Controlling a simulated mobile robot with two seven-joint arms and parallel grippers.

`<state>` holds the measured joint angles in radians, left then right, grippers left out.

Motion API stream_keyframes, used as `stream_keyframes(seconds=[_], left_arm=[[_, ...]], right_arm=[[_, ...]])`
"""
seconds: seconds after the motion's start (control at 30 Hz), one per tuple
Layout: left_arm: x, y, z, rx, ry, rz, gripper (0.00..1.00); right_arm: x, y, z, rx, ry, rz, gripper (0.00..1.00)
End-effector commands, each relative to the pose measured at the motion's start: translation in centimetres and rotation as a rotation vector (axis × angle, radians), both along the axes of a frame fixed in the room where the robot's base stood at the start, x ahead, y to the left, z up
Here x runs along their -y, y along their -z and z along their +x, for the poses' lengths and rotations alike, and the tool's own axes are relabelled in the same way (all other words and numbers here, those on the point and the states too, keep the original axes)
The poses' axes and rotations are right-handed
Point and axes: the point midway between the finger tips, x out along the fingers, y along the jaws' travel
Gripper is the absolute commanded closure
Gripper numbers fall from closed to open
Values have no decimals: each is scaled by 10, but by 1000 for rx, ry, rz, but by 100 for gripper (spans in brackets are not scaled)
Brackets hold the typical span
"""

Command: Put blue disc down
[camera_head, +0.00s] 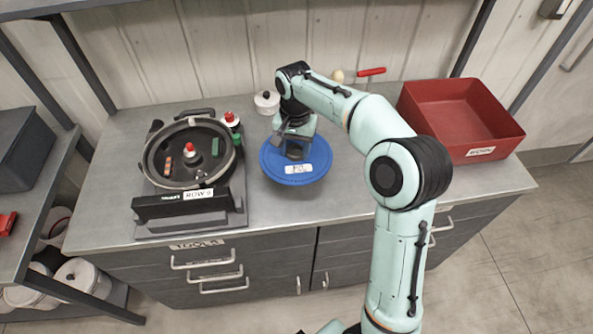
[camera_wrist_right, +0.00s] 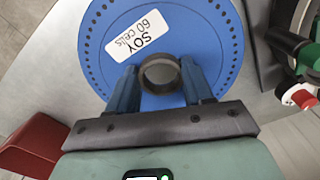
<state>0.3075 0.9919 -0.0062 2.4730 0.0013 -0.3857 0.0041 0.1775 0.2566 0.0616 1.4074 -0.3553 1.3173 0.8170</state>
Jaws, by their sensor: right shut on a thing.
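The blue disc (camera_head: 298,177) is in the middle of the workbench in the head view, right of the seed meter. It has a white label and a ring of small holes near its rim. My right gripper (camera_head: 294,147) comes down on it from above. In the right wrist view the blue disc (camera_wrist_right: 210,40) shows its label "SOY 60 CELLS", and my right gripper (camera_wrist_right: 160,85) is shut on its dark central hub (camera_wrist_right: 160,72). I cannot tell whether the disc touches the bench or hangs just above it. My left gripper is not in view.
The seed meter (camera_head: 160,206), labelled "ROW 9", stands on the bench at the left with its round housing open. A red bin (camera_head: 465,138) is at the bench's right end. A white lidded pot (camera_head: 266,102) stands behind the disc. The bench front right of the disc is clear.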

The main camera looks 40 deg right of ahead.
Motion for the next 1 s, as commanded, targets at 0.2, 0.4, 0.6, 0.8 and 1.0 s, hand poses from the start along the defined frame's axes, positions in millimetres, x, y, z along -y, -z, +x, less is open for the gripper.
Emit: stream_keyframes(seconds=[0.2, 0.4, 0.6, 0.8, 1.0], left_arm=[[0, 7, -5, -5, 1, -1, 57], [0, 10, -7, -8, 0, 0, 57], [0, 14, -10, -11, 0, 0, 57], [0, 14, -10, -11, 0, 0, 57], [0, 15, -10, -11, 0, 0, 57]], right_arm=[[0, 34, 0, 0, 0, 0, 79], [0, 55, 0, -1, 0, 0, 79], [0, 88, 0, 0, -1, 0, 79], [0, 94, 1, 4, 0, 0, 79], [0, 95, 1, 3, 0, 0, 79]])
